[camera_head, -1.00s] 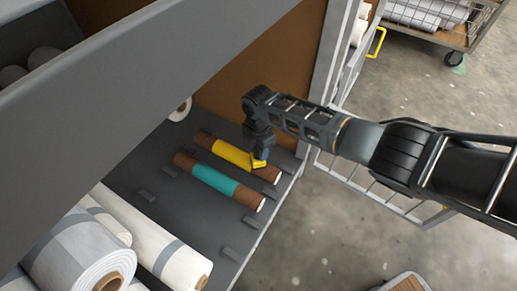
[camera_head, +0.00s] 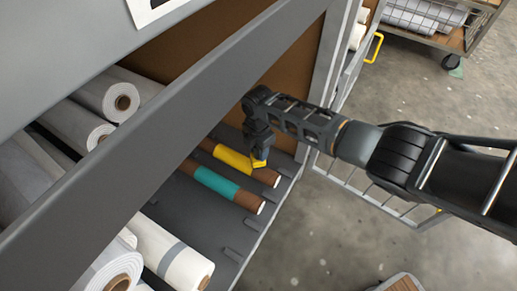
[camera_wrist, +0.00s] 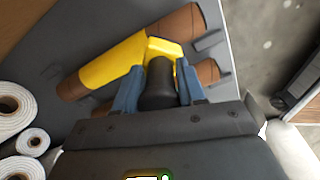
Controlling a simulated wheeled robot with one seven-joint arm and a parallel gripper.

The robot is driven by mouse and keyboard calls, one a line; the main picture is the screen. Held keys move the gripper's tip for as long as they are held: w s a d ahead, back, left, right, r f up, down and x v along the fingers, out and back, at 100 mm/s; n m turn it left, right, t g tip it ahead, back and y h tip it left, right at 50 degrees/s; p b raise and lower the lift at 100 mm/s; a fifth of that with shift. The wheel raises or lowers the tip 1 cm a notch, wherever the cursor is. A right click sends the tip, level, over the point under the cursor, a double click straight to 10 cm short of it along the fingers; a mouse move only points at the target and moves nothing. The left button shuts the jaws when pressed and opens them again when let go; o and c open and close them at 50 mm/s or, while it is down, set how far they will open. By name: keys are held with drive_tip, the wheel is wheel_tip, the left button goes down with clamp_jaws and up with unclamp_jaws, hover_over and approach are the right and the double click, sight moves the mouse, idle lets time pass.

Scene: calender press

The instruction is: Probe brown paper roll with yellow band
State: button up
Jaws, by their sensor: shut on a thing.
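The brown paper roll with a yellow band (camera_head: 232,157) lies on the grey shelf, its right end toward the front edge. In the wrist view this roll (camera_wrist: 105,63) crosses the upper middle. My gripper (camera_head: 261,150) is above its right part, fingers pointing down. In the wrist view my gripper (camera_wrist: 159,80) is shut on a probe (camera_wrist: 157,85) with a dark handle and yellow head. The yellow head (camera_head: 258,164) overlaps the roll in the picture; I cannot tell whether they touch. The far end of the roll is partly hidden by the beam.
A brown roll with a teal band (camera_head: 215,182) lies parallel in front. A grey beam (camera_head: 165,125) crosses above the shelf. White rolls (camera_head: 170,250) lie at lower left. Small grey stops (camera_head: 232,256) stand on the shelf. A wire cart (camera_head: 440,20) is at upper right.

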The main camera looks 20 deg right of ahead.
drive_tip(key=shift+r+p, duration=1.65)
drive_tip(key=shift+r, duration=0.3)
